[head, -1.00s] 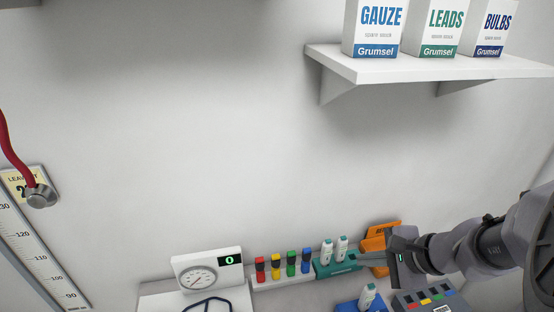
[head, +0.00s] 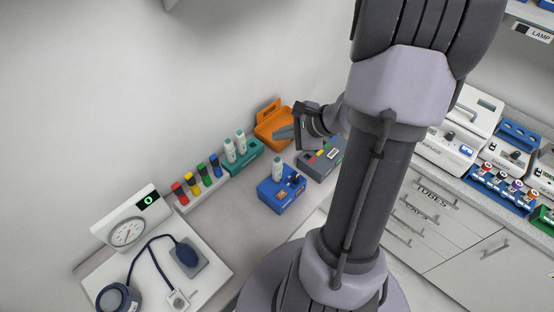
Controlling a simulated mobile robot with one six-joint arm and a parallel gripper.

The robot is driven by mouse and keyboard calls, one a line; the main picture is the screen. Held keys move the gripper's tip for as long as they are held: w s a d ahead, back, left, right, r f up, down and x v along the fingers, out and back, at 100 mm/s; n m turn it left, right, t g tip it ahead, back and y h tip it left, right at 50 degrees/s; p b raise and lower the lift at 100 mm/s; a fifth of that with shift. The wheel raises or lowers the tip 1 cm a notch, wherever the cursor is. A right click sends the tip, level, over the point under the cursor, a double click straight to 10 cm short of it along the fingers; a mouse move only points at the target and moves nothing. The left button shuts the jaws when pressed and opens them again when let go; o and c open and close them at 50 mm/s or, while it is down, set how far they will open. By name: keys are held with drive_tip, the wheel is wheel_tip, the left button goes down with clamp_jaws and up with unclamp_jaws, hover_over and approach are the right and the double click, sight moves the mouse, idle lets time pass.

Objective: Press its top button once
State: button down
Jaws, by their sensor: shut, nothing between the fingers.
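The task does not name its object, and I cannot tell which thing it means. A dark grey device (head: 326,166) with small red, yellow and green parts on top lies on the counter, just below my wrist. A white gauge unit (head: 132,218) with a round dial and a small display reading 0 stands at the left; I see no clear button on it. My gripper (head: 281,133) is shut and empty, pointing left in front of the orange bin (head: 265,112). I cannot tell whether it touches the bin.
A blue box (head: 272,196) with a white bottle, a teal holder (head: 245,165) with bottles, and a row of coloured pieces (head: 203,172) stand near the gripper. Cabinets (head: 440,215) are at the right.

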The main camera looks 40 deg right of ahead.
drive_tip(key=b, duration=0.5)
hover_over(280, 163)
wheel_tip(280, 163, down, 7)
drive_tip(key=shift+d+r, duration=0.1)
drive_tip(key=shift+r, duration=0.1)
drive_tip(key=shift+f, duration=0.15)
drive_tip(key=shift+f, duration=0.1)
idle(1.2)
drive_tip(key=shift+f+b, duration=0.3)
drive_tip(key=shift+b, duration=0.45)
drive_tip(key=shift+f+b, duration=0.4)
drive_tip(key=shift+b, duration=0.1)
drive_tip(key=shift+r, duration=0.1)
idle(0.5)
drive_tip(key=shift+r+p, duration=0.5)
drive_tip(key=shift+r, duration=0.25)
